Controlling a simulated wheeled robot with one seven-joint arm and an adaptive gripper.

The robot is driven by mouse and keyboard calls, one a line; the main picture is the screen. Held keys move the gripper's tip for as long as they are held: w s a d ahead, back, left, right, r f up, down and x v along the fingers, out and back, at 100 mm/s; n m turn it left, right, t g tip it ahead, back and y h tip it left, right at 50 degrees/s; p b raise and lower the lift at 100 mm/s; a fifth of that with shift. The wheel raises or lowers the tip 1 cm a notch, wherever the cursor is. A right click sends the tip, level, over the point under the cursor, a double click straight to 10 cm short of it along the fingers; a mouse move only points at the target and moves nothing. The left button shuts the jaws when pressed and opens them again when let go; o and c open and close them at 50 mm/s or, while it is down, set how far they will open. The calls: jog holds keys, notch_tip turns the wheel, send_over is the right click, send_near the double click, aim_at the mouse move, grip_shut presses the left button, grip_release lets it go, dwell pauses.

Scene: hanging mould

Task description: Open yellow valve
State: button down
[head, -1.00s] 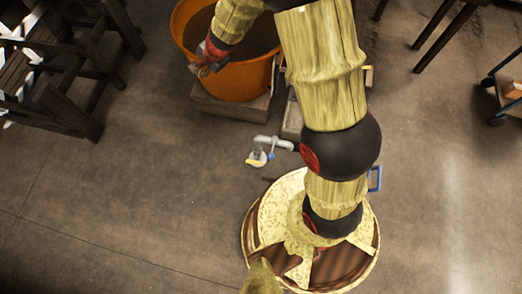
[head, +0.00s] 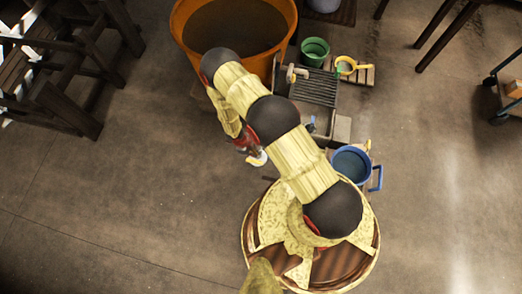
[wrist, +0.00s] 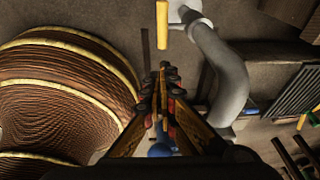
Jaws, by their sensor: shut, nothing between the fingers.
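The yellow valve handle (wrist: 162,25) is a short upright bar at the top of the wrist view, beside the white pipe end. A grey curved pipe (wrist: 228,72) runs down to the right of it. A blue handle (wrist: 160,150) shows partly below, between my finger links. My gripper (wrist: 164,72) is shut and empty; its fingertips appear just below the yellow handle in the picture, with a gap between. In the head view my gripper (head: 246,145) is over the valve area, where only a white pipe end (head: 258,159) shows; the yellow handle is hidden or too small to tell.
An orange tub (head: 238,30) stands behind. A slatted grey sink (head: 316,88), a green bucket (head: 315,51), a yellow-rimmed pan (head: 346,66) and a blue bucket (head: 351,165) are to the right. Dark wooden furniture (head: 66,60) is at left. Floor on the left is clear.

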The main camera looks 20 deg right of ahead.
jog(key=b, duration=0.5)
send_over(263, 164)
jog(key=a, duration=0.1)
notch_tip(263, 164, down, 13)
jog(key=shift+w+f+b, duration=0.15)
jog(key=shift+f+b, duration=0.35)
jog(key=shift+f, duration=0.1)
jog(key=shift+p, duration=0.45)
jog(key=shift+d+f+t+y+p, duration=0.25)
jog(key=shift+y+p, duration=0.25)
jog(key=shift+p, duration=0.9)
